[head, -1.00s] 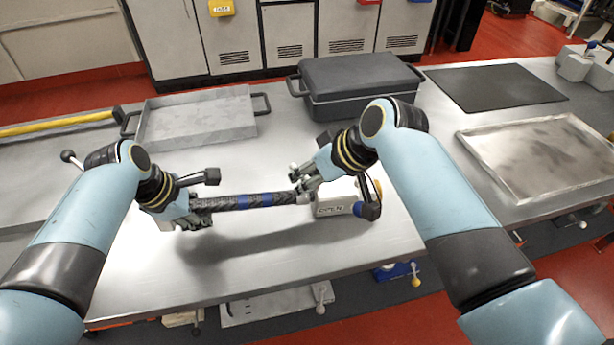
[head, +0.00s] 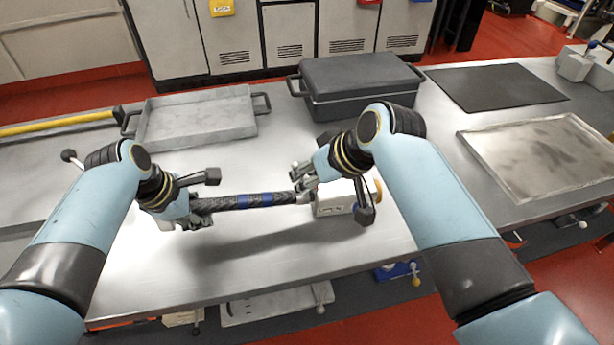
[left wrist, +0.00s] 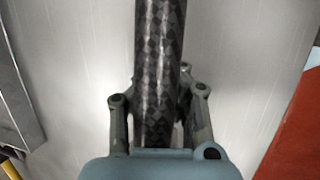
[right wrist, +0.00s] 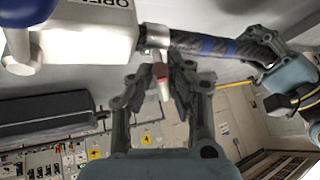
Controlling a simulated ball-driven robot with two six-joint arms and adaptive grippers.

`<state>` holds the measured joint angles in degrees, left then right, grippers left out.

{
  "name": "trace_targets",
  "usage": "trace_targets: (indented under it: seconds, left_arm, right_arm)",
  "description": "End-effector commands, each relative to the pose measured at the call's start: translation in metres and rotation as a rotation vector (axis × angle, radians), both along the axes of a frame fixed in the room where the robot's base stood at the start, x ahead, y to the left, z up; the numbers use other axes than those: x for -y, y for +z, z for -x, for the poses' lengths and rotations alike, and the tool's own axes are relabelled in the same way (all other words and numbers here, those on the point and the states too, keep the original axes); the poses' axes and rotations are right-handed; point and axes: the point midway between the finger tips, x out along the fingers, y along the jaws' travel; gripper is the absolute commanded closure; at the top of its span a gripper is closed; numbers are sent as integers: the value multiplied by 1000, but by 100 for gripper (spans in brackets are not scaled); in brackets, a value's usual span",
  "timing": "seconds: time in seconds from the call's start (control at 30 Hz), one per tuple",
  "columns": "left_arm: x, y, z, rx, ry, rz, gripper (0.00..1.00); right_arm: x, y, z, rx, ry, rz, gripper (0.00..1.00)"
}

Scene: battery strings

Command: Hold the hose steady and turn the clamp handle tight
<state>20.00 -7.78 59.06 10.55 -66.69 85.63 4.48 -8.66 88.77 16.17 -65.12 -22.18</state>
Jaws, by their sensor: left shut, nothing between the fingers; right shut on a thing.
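The dark braided hose (head: 225,202) with blue bands runs level above the table into a white block (head: 335,203). In the right wrist view the block (right wrist: 75,42) bears lettering, and a silver clamp (right wrist: 156,36) sits at the hose's end. The clamp handle (right wrist: 162,82) is pale with a red band and points away from the hose. My right gripper (right wrist: 168,72) is shut on this handle. My left gripper (head: 192,222) is at the hose's other end. In the left wrist view its fingers lie on either side of the hose (left wrist: 158,70); their tips are hidden. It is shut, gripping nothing.
A grey metal tray (head: 195,136) and a dark lidded case (head: 360,100) stand behind the hose. A black mat (head: 495,88) and a shallow worn tray (head: 466,140) lie to the right. The table's front is clear.

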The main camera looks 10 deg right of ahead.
Motion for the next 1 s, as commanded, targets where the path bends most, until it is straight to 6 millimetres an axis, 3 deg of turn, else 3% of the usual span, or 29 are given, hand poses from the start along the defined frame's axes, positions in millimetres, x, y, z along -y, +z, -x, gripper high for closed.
trace_targets:
  seconds: [1.0]
  left_arm:
    - [5, 1, 0, -1, -2, 11, 100]
  right_arm:
    - [-4, 3, -1, 0, -55, -21, 100]
